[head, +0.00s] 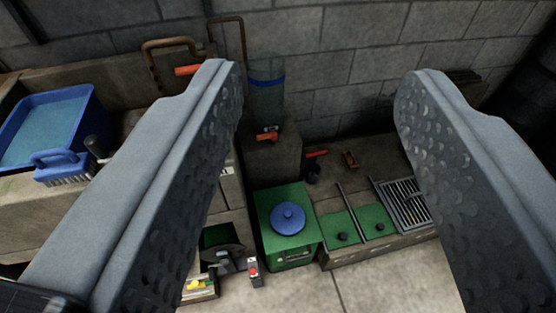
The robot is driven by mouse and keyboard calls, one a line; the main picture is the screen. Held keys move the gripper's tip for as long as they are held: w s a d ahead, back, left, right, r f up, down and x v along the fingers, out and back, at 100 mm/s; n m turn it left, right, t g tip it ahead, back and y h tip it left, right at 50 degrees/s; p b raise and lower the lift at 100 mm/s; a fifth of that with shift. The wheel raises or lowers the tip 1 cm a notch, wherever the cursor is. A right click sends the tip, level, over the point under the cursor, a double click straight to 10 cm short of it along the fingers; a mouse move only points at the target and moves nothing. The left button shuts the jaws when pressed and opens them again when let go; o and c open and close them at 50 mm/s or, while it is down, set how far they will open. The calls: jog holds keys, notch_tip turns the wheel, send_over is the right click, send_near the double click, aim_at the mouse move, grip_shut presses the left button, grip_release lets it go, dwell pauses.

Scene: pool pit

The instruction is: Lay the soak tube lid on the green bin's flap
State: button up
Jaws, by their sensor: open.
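My gripper (318,82) is open, its two grey dimpled fingers wide apart with nothing between them. A round blue lid with a centre knob (288,218), which looks like the soak tube lid, lies flat on the flap (270,199) of the green bin (292,257). The lid is below and beyond the fingertips, apart from both. The clear soak tube (266,98) with a blue band stands upright behind the bin on a block, just right of the left fingertip. Its top shows no lid that I can make out.
A blue tub (55,125) and a blue brush (62,165) sit on the left ledge. Green panels with black knobs (358,226) and a metal grate (405,203) lie right of the bin. A block wall closes the back. Bare floor (365,287) shows in front.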

jog(key=shift+t, duration=0.4)
jog(key=s, duration=0.1)
jog(key=s+r, duration=0.1)
jog(key=s, duration=0.1)
jog(key=s+r, duration=0.1)
jog(key=shift+s+a+r, duration=0.15)
jog(key=shift+s, duration=0.05)
